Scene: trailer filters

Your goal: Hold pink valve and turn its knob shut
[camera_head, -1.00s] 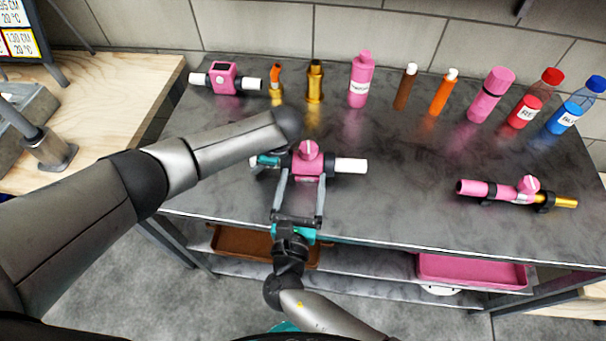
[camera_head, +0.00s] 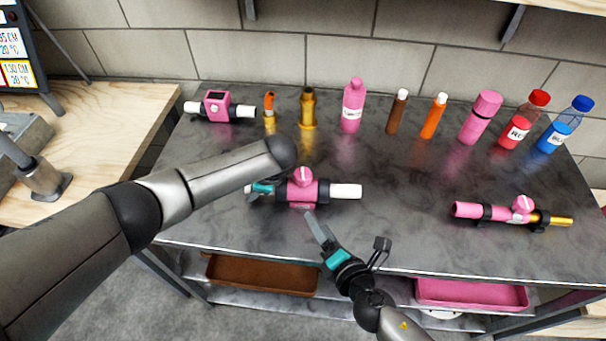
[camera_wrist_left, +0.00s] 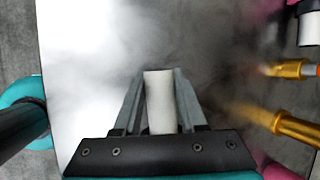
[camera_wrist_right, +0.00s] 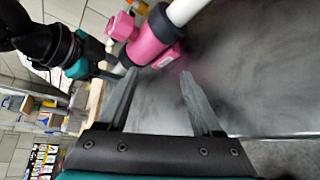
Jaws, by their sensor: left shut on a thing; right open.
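The pink valve (camera_head: 300,193) lies across the middle of the dark table, with white pipe ends and a round pink knob (camera_head: 302,176) on top. My left gripper (camera_head: 262,188) is shut on the valve's left white pipe end, partly hidden by my arm; the left wrist view shows that white end (camera_wrist_left: 159,100) between the fingers. My right gripper (camera_head: 346,228) is open and empty, in front of the valve and apart from it. In the right wrist view, the valve (camera_wrist_right: 152,40) and its knob (camera_wrist_right: 121,26) lie beyond the open fingertips (camera_wrist_right: 158,75).
A second pink valve assembly (camera_head: 492,212) with a gold end lies at the right. Along the back stand a pink gauge block (camera_head: 217,106), gold fitting (camera_head: 308,110), pink bottle (camera_head: 352,106), red bottle (camera_head: 523,122) and blue bottle (camera_head: 563,127). The table's front right is clear.

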